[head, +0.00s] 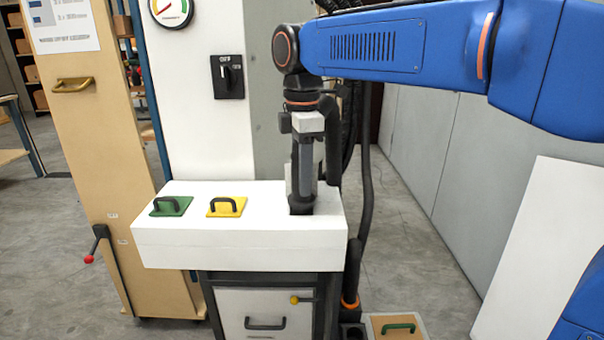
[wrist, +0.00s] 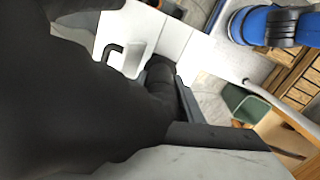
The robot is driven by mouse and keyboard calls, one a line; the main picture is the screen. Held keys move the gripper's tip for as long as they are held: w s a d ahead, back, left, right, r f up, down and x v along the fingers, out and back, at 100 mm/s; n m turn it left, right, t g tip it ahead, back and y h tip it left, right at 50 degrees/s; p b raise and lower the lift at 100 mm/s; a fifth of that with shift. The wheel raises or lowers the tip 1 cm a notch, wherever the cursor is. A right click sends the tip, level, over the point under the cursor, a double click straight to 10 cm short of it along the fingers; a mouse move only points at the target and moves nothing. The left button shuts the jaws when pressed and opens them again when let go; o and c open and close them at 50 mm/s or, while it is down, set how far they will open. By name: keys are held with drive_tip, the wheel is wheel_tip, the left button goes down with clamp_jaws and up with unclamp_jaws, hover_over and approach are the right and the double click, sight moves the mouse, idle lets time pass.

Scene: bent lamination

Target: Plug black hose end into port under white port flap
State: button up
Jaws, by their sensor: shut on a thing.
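My gripper (head: 302,188) points straight down over the right end of the white box top and is shut on the black hose end. The black hose end (head: 302,208) is upright between the fingertips, at the box top where the port would be. The port is hidden, so I cannot tell how deep the end sits. In the wrist view the hose end (wrist: 160,80) shows beside the fingers, next to the white port flap (wrist: 136,58) with its black handle. The flap looks raised. In the head view it is mostly hidden behind the gripper.
The white box (head: 230,240) also carries a green flap (head: 171,206) and a yellow flap (head: 226,206), both closed, to the left. The black hose (head: 366,190) loops down at the box's right side. A wooden cabinet stands left, a grey wall right.

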drive_tip(key=shift+f, duration=0.15)
drive_tip(key=shift+f, duration=0.7)
drive_tip(key=o, duration=1)
wheel_tip(320, 180, up, 17)
drive_tip(key=shift+r, duration=0.15)
drive_tip(key=s+d+f+m+t, duration=0.1)
drive_tip(key=s+d+f+m, duration=0.2)
drive_tip(key=d+f+m, duration=0.45)
drive_tip(key=s+d+f+m+t, duration=0.1)
drive_tip(key=s+d+f+m, duration=0.3)
drive_tip(key=s+d+f, duration=0.2)
drive_tip(key=s+d+f+m+t, duration=0.1)
drive_tip(key=s+d+f+m, duration=0.3)
drive_tip(key=d+f, duration=0.3)
drive_tip(key=s+d+f+m+t, duration=0.1)
drive_tip(key=s+d+f+m, duration=0.4)
drive_tip(key=f, duration=0.8)
drive_tip(key=shift+s+d+f+t, duration=0.1)
drive_tip(key=shift+s+d+t, duration=0.2)
drive_tip(key=shift+s, duration=0.4)
drive_tip(key=shift+s+d+f+t, duration=0.1)
drive_tip(key=shift+s+d, duration=0.3)
drive_tip(key=shift+s, duration=0.25)
